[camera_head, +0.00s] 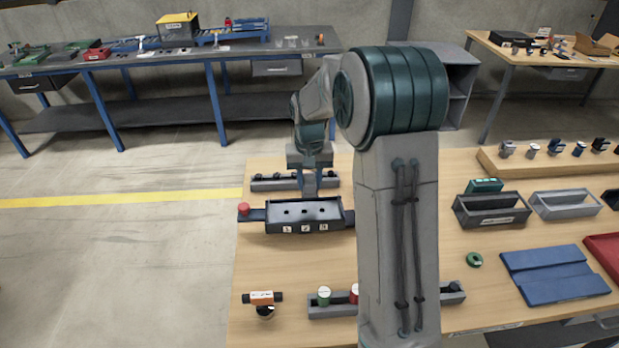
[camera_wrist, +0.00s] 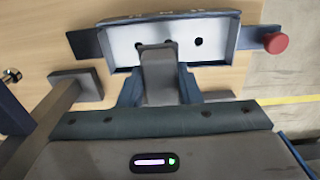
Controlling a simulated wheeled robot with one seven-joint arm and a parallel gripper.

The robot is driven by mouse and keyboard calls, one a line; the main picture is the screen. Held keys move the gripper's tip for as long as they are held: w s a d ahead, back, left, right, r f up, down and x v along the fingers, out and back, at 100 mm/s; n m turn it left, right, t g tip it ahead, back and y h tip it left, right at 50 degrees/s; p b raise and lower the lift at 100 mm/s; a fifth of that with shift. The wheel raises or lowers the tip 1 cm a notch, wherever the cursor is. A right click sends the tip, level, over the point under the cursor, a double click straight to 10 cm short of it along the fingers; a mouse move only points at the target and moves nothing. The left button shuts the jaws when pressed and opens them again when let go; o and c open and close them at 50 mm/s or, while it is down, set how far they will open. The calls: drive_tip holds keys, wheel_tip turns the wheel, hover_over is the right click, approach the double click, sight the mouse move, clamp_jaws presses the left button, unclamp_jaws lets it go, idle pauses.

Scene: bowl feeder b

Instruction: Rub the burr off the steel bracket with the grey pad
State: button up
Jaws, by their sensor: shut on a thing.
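My gripper (camera_head: 310,187) is above the back side of a dark tray-like fixture (camera_head: 270,228). In the wrist view my gripper (camera_wrist: 159,88) has its two blue-grey fingers shut on a grey block, which looks like the grey pad (camera_wrist: 160,70). The pad overlaps the near edge of a pale plate with dark round holes (camera_wrist: 215,52), set inside the fixture (camera_wrist: 205,17). The plate may be the steel bracket; I cannot be sure. I cannot tell whether the pad touches it. No burr can be made out, and the pad hides part of the plate.
A red knob (camera_head: 243,208) sits at the fixture's left end. A dark rail with small parts (camera_head: 265,183) lies behind. A grey post with a square foot (camera_wrist: 75,88) shows beside the fixture. Trays (camera_head: 490,219) stand right.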

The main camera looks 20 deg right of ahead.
drive_tip(key=shift+r+p, duration=1.85)
drive_tip(key=shift+r, duration=1.15)
drive_tip(key=shift+s+f, duration=0.1)
